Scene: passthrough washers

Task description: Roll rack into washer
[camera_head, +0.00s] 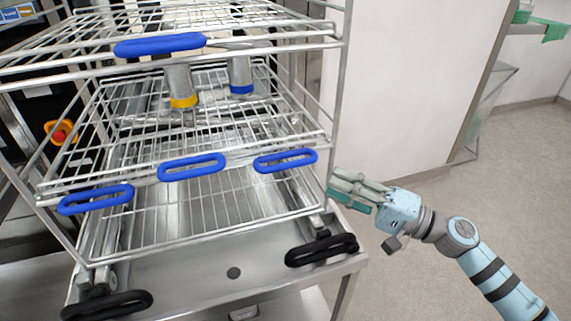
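The wire rack (190,190) fills the left and middle of the head view. It has several shelf levels, with blue handles such as the top one (160,45) along its near side. It stands on a steel cart (200,285) with black handles (322,249) at its near corners. My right gripper (338,186) is just right of the rack and cart, beside the rack's lower right corner. Its fingers look apart with nothing between them; I cannot tell whether they touch the frame. My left gripper is not in view. The washer is not clearly visible; the rack hides much of what lies behind.
A white wall panel (400,90) stands behind and right of the rack. A red and yellow emergency button (60,131) shows at the left behind the rack wires. The grey floor (500,190) on the right is clear. Green items (545,28) sit at the upper right.

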